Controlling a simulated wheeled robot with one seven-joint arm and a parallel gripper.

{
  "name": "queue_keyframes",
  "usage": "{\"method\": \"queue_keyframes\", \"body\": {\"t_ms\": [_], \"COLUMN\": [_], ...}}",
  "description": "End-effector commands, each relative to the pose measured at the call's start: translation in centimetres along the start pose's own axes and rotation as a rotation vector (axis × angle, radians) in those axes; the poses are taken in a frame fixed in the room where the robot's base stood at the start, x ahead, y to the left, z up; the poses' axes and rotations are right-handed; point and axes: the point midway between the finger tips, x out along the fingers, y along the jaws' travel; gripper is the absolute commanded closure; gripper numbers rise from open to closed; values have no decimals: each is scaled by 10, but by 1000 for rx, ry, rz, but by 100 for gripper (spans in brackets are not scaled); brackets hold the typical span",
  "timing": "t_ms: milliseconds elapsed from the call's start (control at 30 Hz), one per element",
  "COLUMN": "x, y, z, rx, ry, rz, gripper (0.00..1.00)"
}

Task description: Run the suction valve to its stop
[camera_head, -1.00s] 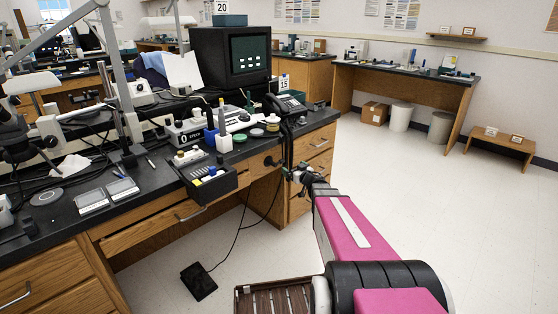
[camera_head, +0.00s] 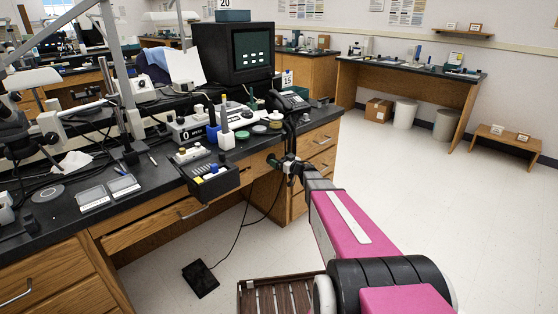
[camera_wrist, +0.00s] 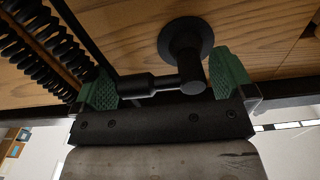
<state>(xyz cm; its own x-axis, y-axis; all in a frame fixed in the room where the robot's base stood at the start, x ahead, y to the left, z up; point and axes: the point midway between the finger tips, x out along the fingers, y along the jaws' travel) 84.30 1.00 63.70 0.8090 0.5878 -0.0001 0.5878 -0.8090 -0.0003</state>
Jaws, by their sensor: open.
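The suction valve (camera_wrist: 185,45) is a black fitting with a round flange on the wooden desk front, a stubby stem and a short lever (camera_wrist: 148,84) pointing left in the wrist view. My gripper (camera_wrist: 163,76) is open, with one green-padded finger on each side of the stem and lever. The right finger is close beside the stem; I cannot tell whether it touches. The left finger is near the lever's end. In the head view my gripper (camera_head: 286,164) is at the desk's front, below the top edge, and largely hides the valve.
A coiled black cord (camera_wrist: 45,45) runs close to the left finger in the wrist view. An open accessory drawer (camera_head: 212,183) juts out left of my gripper. A telephone (camera_head: 288,100) stands on the desk above. A black foot pedal (camera_head: 200,278) lies on the floor.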

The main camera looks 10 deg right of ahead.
Motion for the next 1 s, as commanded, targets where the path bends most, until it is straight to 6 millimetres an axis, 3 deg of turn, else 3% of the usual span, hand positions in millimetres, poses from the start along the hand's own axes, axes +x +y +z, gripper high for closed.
{"method": "queue_keyframes", "body": {"t_ms": [133, 467, 600, 1000], "x": [12, 14, 14, 13], "y": [0, 0, 0, 0], "z": [0, 0, 0, -1], "rx": [0, 0, 0, -47], "ry": [1, 0, 0, 0], "rz": [-1, 0, 0, 0], "gripper": [0, 0, 42, 43]}}
